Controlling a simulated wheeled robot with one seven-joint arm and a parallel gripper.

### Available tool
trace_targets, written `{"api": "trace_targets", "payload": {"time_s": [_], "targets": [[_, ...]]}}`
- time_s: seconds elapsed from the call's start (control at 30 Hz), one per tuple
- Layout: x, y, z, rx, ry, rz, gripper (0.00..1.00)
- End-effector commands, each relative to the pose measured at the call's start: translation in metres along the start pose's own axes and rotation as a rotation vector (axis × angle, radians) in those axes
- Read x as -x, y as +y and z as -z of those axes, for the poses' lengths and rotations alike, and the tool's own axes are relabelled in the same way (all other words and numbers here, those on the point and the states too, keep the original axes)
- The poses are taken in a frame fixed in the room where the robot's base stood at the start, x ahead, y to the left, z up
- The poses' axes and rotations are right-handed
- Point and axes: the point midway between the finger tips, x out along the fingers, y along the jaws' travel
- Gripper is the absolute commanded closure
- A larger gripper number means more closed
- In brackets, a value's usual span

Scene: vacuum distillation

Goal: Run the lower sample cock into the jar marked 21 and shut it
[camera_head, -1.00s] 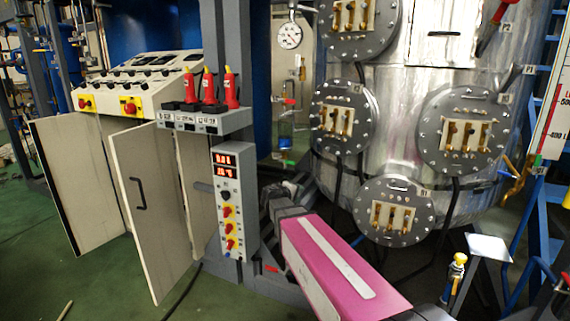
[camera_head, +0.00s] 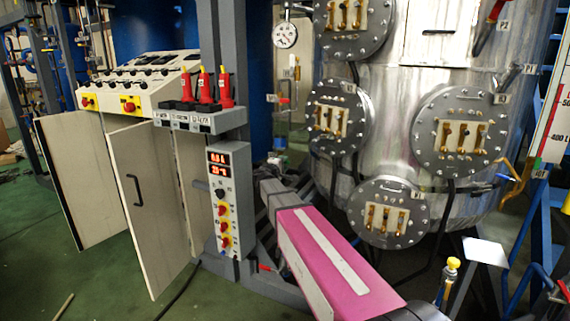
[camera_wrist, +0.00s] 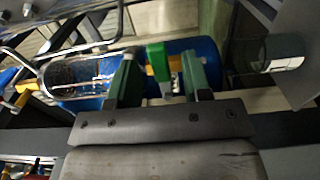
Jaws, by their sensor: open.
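In the wrist view my gripper (camera_wrist: 162,84) is open, with its two green fingers apart. A green handle (camera_wrist: 157,60), which looks like that of the lower sample cock, lies between the fingers. I cannot tell whether they touch it. A clear glass vessel (camera_wrist: 282,52) is at the right of the wrist view, and another clear glass piece (camera_wrist: 75,74) is at the left. No number is readable on either, so I cannot tell which is the jar marked 21. My gripper cannot be made out there.
A large steel vessel (camera_head: 385,100) with bolted round flanges fills the right of the head view. A grey column (camera_head: 222,60) with a display box (camera_head: 222,205) stands left of my pink arm link. A cabinet door (camera_head: 150,205) hangs open.

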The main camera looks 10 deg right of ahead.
Motion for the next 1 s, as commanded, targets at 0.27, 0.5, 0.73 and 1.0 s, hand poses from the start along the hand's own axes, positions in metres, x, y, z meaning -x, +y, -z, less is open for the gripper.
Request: {"api": "trace_targets", "payload": {"time_s": [0.27,0.5,0.73,1.0], "targets": [[-0.021,0.000,0.000,0.000,0.000,0.000,0.55],[-0.022,0.000,0.000,0.000,0.000,0.000,0.55],[-0.021,0.000,0.000,0.000,0.000,0.001,1.00],[-0.021,0.001,0.000,0.024,0.000,0.001,1.00]]}}
